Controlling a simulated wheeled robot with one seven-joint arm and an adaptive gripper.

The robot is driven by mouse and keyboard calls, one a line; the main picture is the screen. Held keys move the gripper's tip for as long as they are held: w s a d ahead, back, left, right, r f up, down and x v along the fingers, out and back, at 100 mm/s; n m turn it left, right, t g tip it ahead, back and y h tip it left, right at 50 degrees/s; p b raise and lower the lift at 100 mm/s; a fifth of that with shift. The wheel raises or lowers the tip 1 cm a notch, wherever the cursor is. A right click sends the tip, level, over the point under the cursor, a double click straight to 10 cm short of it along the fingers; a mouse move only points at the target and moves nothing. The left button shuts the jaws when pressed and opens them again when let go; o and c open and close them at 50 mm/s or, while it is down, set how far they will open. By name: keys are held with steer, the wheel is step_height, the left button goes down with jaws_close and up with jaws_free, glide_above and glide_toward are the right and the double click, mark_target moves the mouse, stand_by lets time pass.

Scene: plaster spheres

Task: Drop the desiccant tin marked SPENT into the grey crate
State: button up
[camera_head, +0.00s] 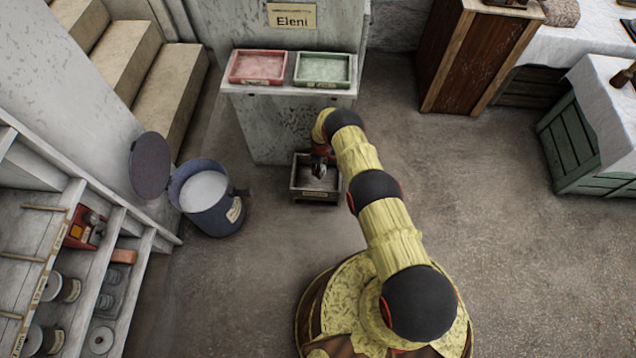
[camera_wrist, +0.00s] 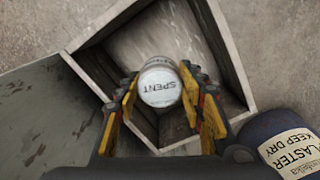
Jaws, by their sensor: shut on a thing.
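The desiccant tin (camera_wrist: 160,86) is a small white cylinder with SPENT printed on it. In the wrist view my gripper (camera_wrist: 162,100) is shut on it, with a yellow-padded finger on each side. The grey crate (camera_head: 296,185) stands on the floor in front of the pale cabinet. In the wrist view the crate (camera_wrist: 235,62) lies behind the tin, and its open inside surrounds the tin in the picture. In the head view my gripper (camera_head: 319,168) is over the crate. I cannot tell how far the tin is above the crate's floor.
A blue plaster bin (camera_head: 215,215) with its lid open stands left of the crate. It also shows in the wrist view (camera_wrist: 262,135). A red tray (camera_head: 258,82) and a green tray (camera_head: 323,84) sit on the cabinet ledge (camera_head: 290,95).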

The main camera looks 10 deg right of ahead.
steer(key=o, duration=1.3)
steer(key=shift+r, duration=0.15)
